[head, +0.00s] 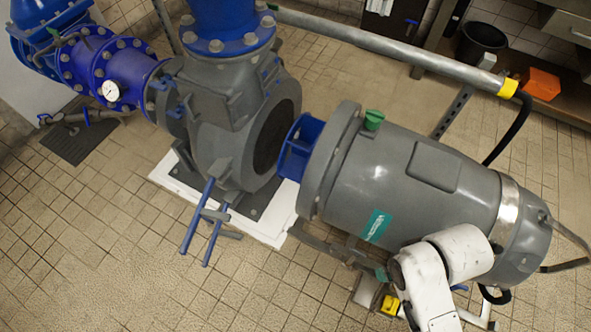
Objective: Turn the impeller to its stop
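The blue impeller (300,147) sits at the left end of the grey motor (440,150). It faces the round dark opening (272,140) of the grey pump casing (222,110). A gap shows between the motor's wide flange and the casing, and the impeller is in that gap. Its far side and its exact turn angle cannot be told. My white arm (428,285) shows at the bottom right, in front of the motor's lower side. My gripper does not show in this view.
Two blue rods (205,220) stick out below the casing. A steel pipe (390,50) with a yellow band crosses above the motor. A black bucket (482,42) and an orange box (540,83) stand at the upper right. The tiled floor at the lower left is clear.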

